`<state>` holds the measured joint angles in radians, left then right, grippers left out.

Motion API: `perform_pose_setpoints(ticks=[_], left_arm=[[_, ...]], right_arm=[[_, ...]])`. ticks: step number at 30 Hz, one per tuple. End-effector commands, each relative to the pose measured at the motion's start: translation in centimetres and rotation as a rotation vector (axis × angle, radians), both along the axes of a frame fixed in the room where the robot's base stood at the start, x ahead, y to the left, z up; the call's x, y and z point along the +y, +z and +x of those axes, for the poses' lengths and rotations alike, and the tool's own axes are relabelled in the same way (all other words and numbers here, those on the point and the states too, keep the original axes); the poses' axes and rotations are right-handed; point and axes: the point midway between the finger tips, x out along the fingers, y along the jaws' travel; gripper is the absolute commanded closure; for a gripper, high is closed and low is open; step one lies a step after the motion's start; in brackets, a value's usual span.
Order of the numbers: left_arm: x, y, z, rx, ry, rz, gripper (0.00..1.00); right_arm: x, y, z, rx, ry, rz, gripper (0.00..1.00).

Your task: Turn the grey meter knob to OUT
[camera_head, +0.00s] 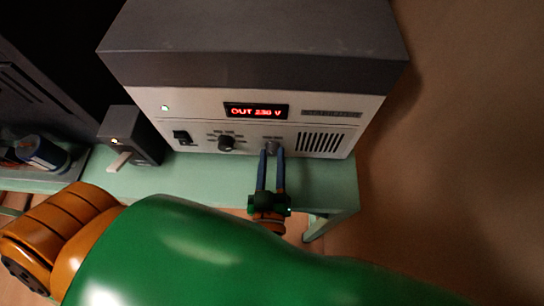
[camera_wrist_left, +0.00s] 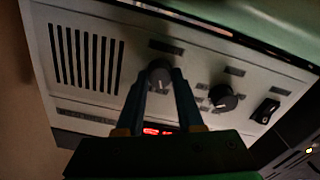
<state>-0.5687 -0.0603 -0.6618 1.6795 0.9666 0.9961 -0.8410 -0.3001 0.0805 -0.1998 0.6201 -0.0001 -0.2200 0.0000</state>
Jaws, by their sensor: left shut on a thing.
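The grey meter knob (camera_head: 272,147) sits on the lower front of a white and grey stabilizer unit (camera_head: 190,104). My left gripper (camera_head: 272,154) reaches up to it with its two blue fingers on either side of the knob, shut on it. In the left wrist view the grey knob (camera_wrist_left: 159,73) shows between the fingertips (camera_wrist_left: 161,80); its pointer mark is too dark to read. The red display (camera_head: 256,112) reads "OUT 230 V". My right gripper is not in view.
A black knob (camera_head: 227,143) and a black rocker switch (camera_head: 182,138) are left of the grey knob. A dark box with a lever (camera_head: 130,135) stands on the green table (camera_head: 190,180). A blue cylinder (camera_head: 42,152) lies at far left. The vent (camera_head: 320,142) is right.

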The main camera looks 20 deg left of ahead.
Motion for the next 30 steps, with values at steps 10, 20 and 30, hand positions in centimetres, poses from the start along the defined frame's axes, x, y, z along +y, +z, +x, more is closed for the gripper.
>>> perform_pose_setpoints(ticks=[10, 20, 30], left_arm=[[0.0, 0.0, 0.0, 0.002, -0.001, -0.001, 0.45], [-0.1, -0.1, -0.1, 0.001, 0.000, 0.000, 0.34], [-1.7, -0.4, -6.0, 0.004, 0.000, 0.000, 0.34]], right_arm=[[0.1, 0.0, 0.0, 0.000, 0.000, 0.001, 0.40], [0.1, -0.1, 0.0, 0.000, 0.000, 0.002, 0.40], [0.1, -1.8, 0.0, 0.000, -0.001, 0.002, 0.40]])
